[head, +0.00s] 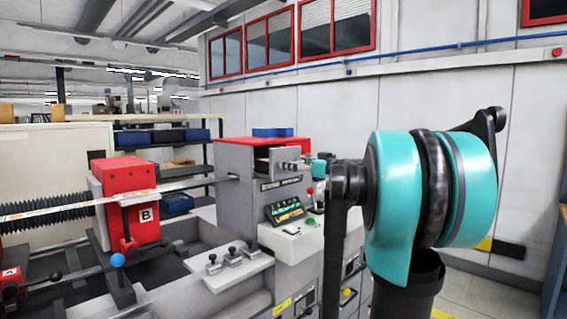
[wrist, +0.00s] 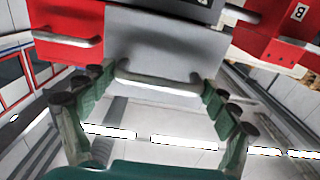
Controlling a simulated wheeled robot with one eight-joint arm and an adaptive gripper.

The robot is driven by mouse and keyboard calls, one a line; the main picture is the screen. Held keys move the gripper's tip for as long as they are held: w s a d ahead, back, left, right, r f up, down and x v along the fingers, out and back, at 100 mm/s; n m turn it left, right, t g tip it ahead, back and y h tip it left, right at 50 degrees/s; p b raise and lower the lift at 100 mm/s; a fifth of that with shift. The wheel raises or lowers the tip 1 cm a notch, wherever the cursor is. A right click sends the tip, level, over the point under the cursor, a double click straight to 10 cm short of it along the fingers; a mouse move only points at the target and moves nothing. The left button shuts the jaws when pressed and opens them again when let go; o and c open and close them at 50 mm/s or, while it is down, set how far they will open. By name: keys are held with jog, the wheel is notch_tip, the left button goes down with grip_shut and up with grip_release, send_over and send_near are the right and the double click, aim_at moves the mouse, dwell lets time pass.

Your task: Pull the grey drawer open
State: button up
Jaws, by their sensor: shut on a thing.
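The grey drawer (head: 284,154) is in the upper part of the grey machine housing in the head view. Its front appears to stand out from the housing, with a narrow dark opening behind it. In the wrist view the flat grey drawer front (wrist: 160,45) fills the top middle, with a pale bar handle (wrist: 158,82) across its lower part. My gripper (wrist: 158,84) has a finger at each end of this handle and is shut on it. In the head view my gripper (head: 303,166) is small, at the drawer front, and partly hidden by my arm.
A red front with its own bar handle (wrist: 66,40) is beside the grey drawer in the wrist view. A red block marked B (head: 130,203) stands left on the machine bed. A small green-lit display (head: 286,209) and a shelf with knobs (head: 232,263) lie below the drawer.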

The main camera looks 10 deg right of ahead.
jog(key=v, duration=1.2)
jog(key=shift+d, duration=0.1)
jog(key=o, duration=1.4)
jog(key=v, duration=1.2)
